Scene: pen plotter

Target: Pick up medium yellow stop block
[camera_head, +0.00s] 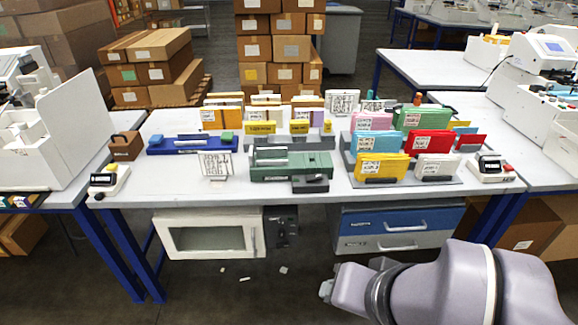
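Several small yellow blocks are on the table, and I cannot tell by size which one is the medium stop block. A long yellow block (260,128) with dark lettering is at the middle back. A shorter yellow block (299,127) is just right of it. A small yellow piece (327,127) stands further right. My gripper (327,290) is low at the bottom right, in front of and below the table edge, apart from all blocks. Its fingers are not clear.
A green plotter-like device (291,167) stands at the middle front. A blue rail device (192,144) is at the left. Colored folders, including a red set (429,142), fill the right. A white label stand (216,165) is at the front.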

